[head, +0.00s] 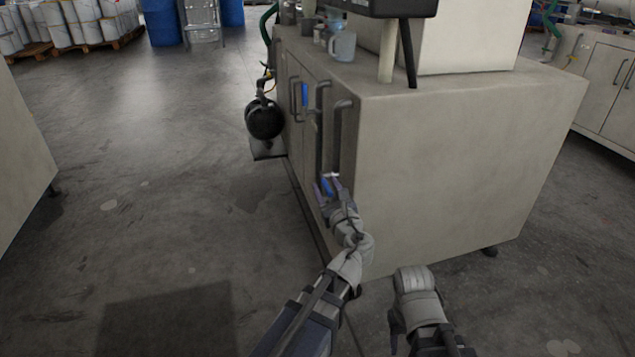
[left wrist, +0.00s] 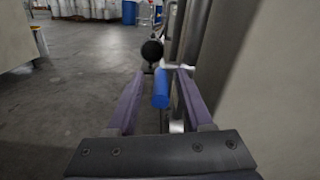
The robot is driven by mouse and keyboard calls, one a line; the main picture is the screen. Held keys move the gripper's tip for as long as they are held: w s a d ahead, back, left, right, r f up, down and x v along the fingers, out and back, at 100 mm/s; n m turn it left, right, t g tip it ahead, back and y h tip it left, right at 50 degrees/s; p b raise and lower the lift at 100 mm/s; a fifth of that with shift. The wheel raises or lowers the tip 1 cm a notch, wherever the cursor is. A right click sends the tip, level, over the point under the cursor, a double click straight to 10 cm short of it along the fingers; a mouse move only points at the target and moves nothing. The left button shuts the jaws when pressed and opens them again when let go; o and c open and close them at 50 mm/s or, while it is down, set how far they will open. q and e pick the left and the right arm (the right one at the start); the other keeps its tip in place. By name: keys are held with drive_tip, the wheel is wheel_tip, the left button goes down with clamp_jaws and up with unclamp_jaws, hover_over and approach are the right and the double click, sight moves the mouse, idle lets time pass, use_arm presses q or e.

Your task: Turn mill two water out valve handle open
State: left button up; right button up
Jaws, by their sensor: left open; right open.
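A small blue valve handle (head: 327,187) sits low on the pipework at the left face of a beige mill cabinet (head: 450,170). My left gripper (head: 330,186) is at this handle. In the left wrist view the blue handle (left wrist: 161,88) lies between the two spread purple fingers of my left gripper (left wrist: 159,74), nearer the right one. The gripper is open and not closed on it. Whether a finger touches the handle I cannot tell. No mill number or valve label is readable. My right arm shows at the bottom, but its fingers are not visible.
Vertical grey pipes (head: 338,135) run up the cabinet face close to my left gripper. Another blue handle (head: 305,95) is higher and farther back. A black round motor-like part (head: 264,118) juts out beyond. The floor at left is clear.

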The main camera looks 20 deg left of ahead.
use_arm(q)
drive_tip(key=shift+w+a, duration=0.3)
drive_tip(key=shift+w, duration=0.2)
clamp_jaws()
idle(1.1)
